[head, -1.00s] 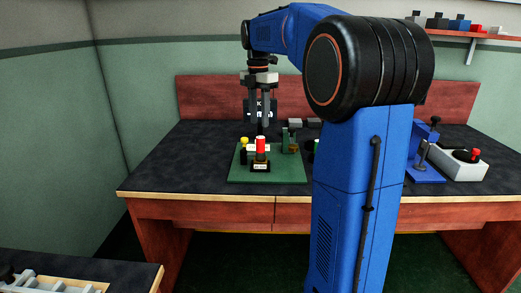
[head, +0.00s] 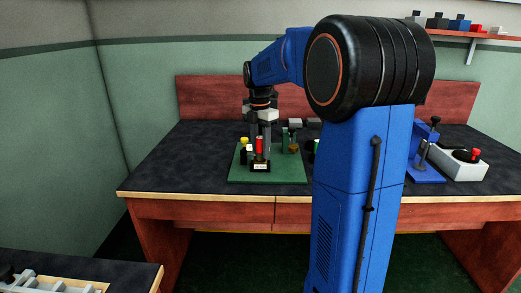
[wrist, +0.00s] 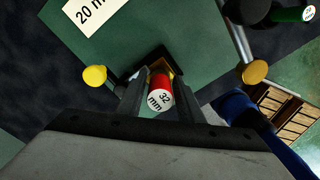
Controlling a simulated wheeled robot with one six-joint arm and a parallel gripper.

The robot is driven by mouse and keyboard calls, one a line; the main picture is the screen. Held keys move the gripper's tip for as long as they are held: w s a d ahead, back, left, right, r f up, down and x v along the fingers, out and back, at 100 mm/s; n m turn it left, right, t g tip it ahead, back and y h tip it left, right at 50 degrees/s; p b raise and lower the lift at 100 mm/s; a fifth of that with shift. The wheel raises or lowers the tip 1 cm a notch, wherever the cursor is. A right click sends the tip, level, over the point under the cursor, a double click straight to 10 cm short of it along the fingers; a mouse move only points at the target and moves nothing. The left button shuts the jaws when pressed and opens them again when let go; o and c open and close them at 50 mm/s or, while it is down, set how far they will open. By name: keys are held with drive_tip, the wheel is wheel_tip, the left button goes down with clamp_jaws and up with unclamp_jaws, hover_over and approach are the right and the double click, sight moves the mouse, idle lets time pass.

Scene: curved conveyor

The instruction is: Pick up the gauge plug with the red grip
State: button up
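The gauge plug with the red grip (head: 259,146) stands upright in a dark block with a white label on the green board (head: 285,178). In the wrist view the red grip (wrist: 160,86) shows a white end marked "32 mm". My gripper (head: 260,148) points down over it, with one finger on each side of the grip. The fingers (wrist: 158,92) look open around the plug; contact is not clear. The plug's lower part is hidden in its block.
A yellow-topped plug (head: 244,142) stands close on the left of the board. A green stand with a brass-coloured part (head: 293,148) is close on the right. A blue press-like fixture (head: 426,165) and a white device with a red knob (head: 460,166) stand farther right.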

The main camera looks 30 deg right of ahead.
drive_tip(key=shift+f, duration=0.1)
clamp_jaws()
wheel_tip(320, 180, up, 10)
drive_tip(key=shift+f, duration=0.15)
idle(0.5)
